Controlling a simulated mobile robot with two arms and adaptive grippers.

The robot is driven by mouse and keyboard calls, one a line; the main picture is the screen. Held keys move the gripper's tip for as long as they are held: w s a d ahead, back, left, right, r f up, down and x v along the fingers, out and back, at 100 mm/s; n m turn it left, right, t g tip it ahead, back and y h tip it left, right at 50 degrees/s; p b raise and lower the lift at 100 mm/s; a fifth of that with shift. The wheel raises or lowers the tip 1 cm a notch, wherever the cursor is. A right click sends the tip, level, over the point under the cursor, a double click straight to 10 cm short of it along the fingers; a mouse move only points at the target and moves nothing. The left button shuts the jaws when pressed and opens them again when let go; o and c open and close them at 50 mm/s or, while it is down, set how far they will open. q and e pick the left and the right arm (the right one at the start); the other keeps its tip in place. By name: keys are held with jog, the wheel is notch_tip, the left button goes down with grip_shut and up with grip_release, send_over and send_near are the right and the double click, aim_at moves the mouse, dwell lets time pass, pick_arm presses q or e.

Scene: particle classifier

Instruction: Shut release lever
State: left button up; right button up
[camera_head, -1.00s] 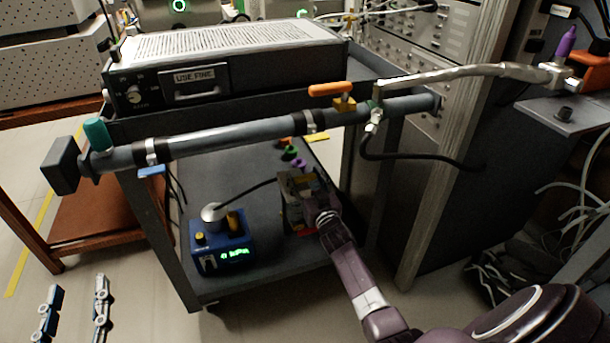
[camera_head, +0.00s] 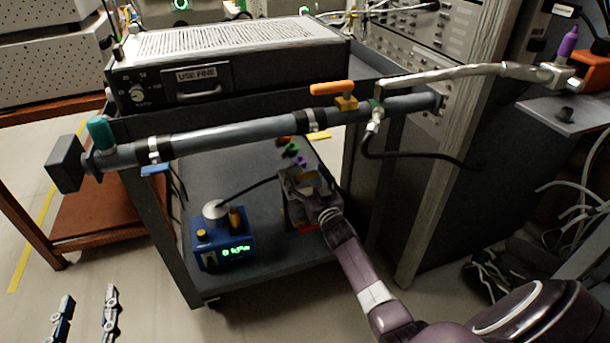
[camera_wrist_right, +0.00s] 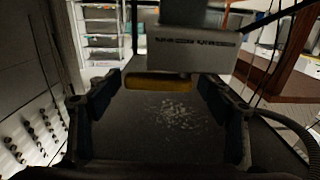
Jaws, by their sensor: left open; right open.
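A yellow bar-shaped handle, which looks like the release lever (camera_wrist_right: 158,81), shows in the right wrist view under a grey metal block (camera_wrist_right: 183,47). My right gripper (camera_wrist_right: 160,90) is open, with a dark finger on each side of the handle; I cannot tell whether they touch it. In the head view my right gripper (camera_head: 312,192) is low over the cart's lower shelf, its fingers hard to make out. An orange-handled valve (camera_head: 332,87) sits on the grey pipe (camera_head: 235,132). My left gripper (camera_head: 85,318) is open and empty above the floor at bottom left.
A blue device (camera_head: 224,243) with a green display stands on the lower shelf (camera_head: 235,175), left of my right gripper. White specks (camera_wrist_right: 178,113) lie on the dark surface below the handle.

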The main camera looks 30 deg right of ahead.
jog(key=shift+s, duration=0.1)
jog(key=v, duration=1.2)
